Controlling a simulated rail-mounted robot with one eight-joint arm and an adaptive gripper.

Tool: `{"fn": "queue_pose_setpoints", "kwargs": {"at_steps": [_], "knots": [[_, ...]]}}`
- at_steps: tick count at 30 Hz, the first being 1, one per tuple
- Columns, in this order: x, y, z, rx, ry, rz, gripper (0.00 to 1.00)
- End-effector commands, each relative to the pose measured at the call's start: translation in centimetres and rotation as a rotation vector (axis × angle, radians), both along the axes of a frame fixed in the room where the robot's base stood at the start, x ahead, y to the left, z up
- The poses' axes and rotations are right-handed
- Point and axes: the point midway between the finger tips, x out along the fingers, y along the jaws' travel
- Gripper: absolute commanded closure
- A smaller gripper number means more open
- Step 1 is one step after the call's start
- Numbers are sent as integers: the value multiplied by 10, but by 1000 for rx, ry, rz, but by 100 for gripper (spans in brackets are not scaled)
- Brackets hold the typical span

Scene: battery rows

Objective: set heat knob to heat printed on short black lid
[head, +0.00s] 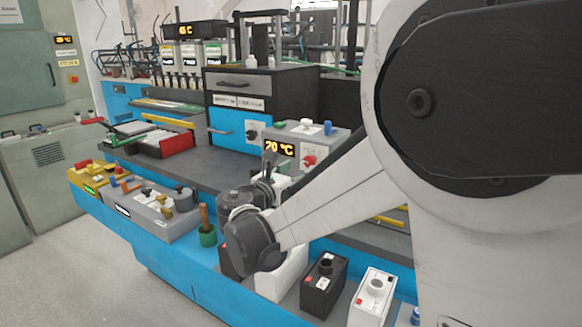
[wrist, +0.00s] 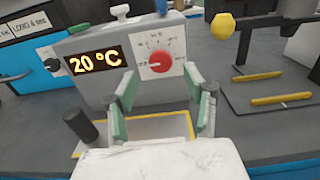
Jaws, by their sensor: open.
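The red heat knob (wrist: 160,61) sits on a white dial plate on the front of a grey unit in the wrist view; its scale print is too small to read. The knob (head: 308,160) and display (head: 279,149) also show in the head view. My gripper (wrist: 165,95) is open and empty, its green-padded fingers below and to either side of the knob, apart from it. A black battery (head: 323,287) stands on the front ledge; I cannot tell which part is the short black lid, and read no heat print.
A dark upright cylinder (wrist: 80,124) stands left of my gripper, near a yellow-edged area. A second, black knob (wrist: 51,65) is left of the display. A white battery (head: 372,297) stands at the front. Yellow bars (wrist: 281,99) lie on the right.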

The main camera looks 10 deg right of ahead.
Motion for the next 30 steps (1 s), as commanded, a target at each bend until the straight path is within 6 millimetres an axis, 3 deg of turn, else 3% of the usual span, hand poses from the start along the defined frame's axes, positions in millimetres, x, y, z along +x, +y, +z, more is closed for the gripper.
{"fn": "queue_pose_setpoints", "kwargs": {"at_steps": [9, 22, 30], "knots": [[33, -31, -1, 1, -1, -2, 53], [39, -36, 0, 1, 0, 0, 53], [39, -36, 0, 1, 0, 0, 87]]}}
